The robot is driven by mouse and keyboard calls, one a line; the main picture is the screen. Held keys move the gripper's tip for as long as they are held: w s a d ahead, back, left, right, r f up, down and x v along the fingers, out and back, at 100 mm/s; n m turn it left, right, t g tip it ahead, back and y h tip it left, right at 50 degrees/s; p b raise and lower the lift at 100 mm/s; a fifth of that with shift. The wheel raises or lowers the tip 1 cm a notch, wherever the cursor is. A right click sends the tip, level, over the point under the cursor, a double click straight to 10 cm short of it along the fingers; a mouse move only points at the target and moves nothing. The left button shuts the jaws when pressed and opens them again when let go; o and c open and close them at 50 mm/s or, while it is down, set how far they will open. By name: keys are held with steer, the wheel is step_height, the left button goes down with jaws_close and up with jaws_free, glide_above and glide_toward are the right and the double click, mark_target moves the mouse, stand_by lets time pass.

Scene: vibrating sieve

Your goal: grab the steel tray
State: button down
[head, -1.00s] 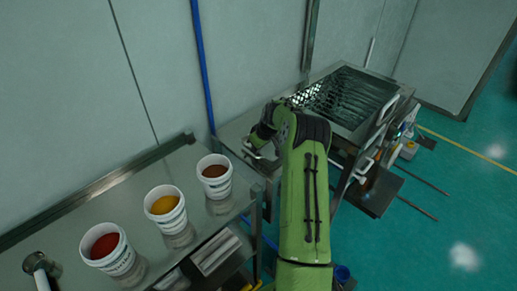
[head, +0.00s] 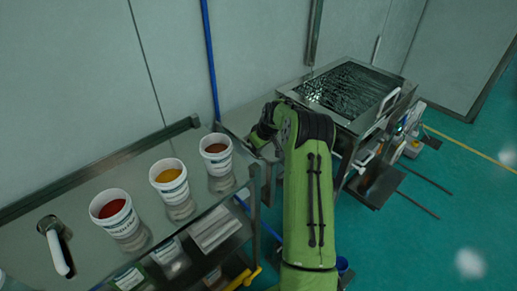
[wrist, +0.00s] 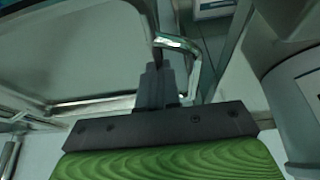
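The steel tray (head: 236,116) is a flat grey metal piece left of the sieve in the head view. In the wrist view, a broad grey panel with a raised rim (wrist: 78,52) fills the left, and a bent chrome handle (wrist: 182,43) shows at the fingertips. My gripper (wrist: 154,72) has its dark fingers close together, with the handle bar running in at their tips, so it looks shut on the handle. The fingers hide part of the handle. In the head view, my green arm covers the grip.
The vibrating sieve (head: 398,79) with dark mesh stands right of my arm. A steel table (head: 90,181) at left holds tubs with red (head: 121,221), yellow (head: 172,187) and brown (head: 217,159) contents, plus a white-handled tool (head: 57,252). Green floor (head: 420,240) is open at right.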

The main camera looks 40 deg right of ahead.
steer(key=c, duration=1.8)
jaws_free()
steer(key=o, duration=0.5)
steer(key=shift+o, duration=0.2)
steer(key=p+v, duration=0.1)
steer(key=v, duration=1.4)
steer(key=shift+s+r, duration=0.2)
steer(key=shift+r, duration=0.15)
